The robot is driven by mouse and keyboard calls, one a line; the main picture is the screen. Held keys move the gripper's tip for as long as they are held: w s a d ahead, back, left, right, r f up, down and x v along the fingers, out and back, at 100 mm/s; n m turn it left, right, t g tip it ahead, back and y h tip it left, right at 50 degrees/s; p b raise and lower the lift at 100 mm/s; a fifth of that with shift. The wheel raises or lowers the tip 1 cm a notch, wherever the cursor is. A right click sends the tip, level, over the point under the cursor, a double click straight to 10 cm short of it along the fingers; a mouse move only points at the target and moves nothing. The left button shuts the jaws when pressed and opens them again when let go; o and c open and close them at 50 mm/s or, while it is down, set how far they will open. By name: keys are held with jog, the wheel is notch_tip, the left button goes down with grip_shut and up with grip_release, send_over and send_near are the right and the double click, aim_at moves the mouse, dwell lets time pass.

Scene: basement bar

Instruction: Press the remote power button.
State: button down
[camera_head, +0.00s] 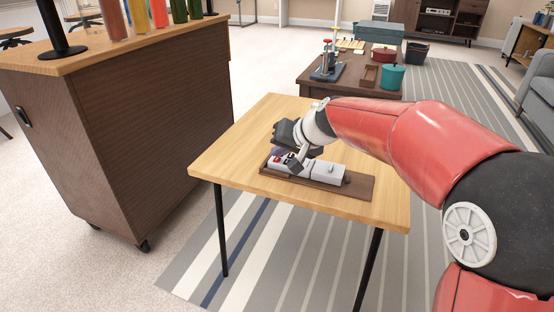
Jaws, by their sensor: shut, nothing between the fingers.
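A dark brown board (352,185) lies on a small light-wood table (232,170). Several light grey, block-like items stand in a row on it, including a plain block (327,172) to the right of my gripper. A piece with small red and dark marks (277,158) is at the left end; I cannot tell for sure whether it is the remote, and no power button can be made out. My gripper (294,165) is shut and empty, pointing down over the left part of the row. It hides part of that area, and I cannot tell whether it touches anything.
A tall dark wooden bar cabinet (130,130) with bottles (178,10) on top stands at the left. Behind is a low dark table (345,90) with a red pot (383,54) and a teal pot (391,77). A grey sofa (540,95) is at the right. The table's front-left top is bare.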

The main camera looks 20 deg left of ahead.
aim_at(280, 162)
jog(key=shift+f+b, duration=0.35)
jog(key=shift+b, duration=0.05)
dwell(0.6)
jog(key=shift+r+p, duration=0.5)
jog(key=shift+r, duration=0.25)
jog(key=shift+r+p, duration=1.85)
jog(key=shift+r, duration=0.65)
